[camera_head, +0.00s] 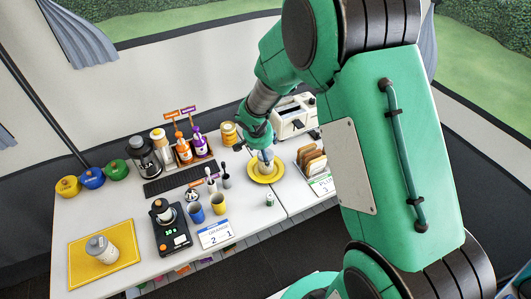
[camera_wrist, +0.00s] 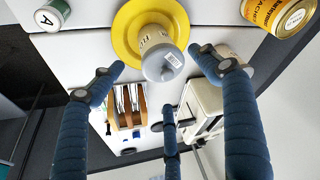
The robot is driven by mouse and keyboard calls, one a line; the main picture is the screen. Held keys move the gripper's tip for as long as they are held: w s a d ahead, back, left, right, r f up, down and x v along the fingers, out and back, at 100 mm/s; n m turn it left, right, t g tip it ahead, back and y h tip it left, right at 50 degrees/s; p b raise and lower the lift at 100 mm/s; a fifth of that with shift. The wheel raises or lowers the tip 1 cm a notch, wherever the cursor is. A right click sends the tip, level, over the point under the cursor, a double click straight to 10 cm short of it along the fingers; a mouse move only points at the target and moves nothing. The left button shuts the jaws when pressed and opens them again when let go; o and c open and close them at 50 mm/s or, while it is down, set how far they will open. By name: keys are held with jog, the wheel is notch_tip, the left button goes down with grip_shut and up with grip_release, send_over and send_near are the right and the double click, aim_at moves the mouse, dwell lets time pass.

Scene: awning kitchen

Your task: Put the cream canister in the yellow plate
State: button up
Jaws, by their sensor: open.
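A cream canister with a grey lid (camera_wrist: 155,36) stands in the yellow plate (camera_wrist: 124,30) in the wrist view. The yellow plate also shows in the head view (camera_head: 277,175), with the canister (camera_head: 266,157) on it partly hidden by my gripper. My gripper (camera_wrist: 157,64) is open, its blue fingers spread around the lid end of the canister with visible gaps on both sides. A similar pale canister with a grey lid (camera_head: 103,252) stands on the yellow mat (camera_head: 78,262) at the front left.
A white toaster (camera_head: 293,117) and a rack of bread slices (camera_head: 312,160) stand right of the plate. A small green-white can (camera_head: 269,199), cups (camera_head: 218,205) and a black scale (camera_head: 172,236) stand in front and left. Yellow cans (camera_head: 229,133) stand behind the plate.

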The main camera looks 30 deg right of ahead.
jog(key=p+v, duration=0.1)
jog(key=v, duration=0.4)
jog(key=shift+s+a+r, duration=0.1)
jog(key=shift+r, duration=0.15)
jog(key=shift+r, duration=0.1)
dwell(0.3)
jog(key=s+a+r+n+t, duration=0.1)
jog(key=s+a+r+n, duration=0.1)
jog(key=s+r, duration=0.6)
jog(key=s+a+r+n, duration=0.2)
jog(key=s+r, duration=0.3)
jog(key=r, duration=0.7)
jog(key=s+a+r+n+t+y, duration=0.1)
jog(key=s+a+r+n, duration=0.1)
jog(key=s, duration=0.7)
jog(key=s+a+r+n+y, duration=0.2)
jog(key=s+a+r+n, duration=0.1)
jog(key=s+r, duration=0.3)
jog(key=s+a, duration=0.1)
jog(key=s, duration=0.1)
jog(key=shift+s+a+r+t, duration=0.15)
jog(key=shift+s+a+t, duration=0.2)
jog(key=shift+a+t, duration=0.05)
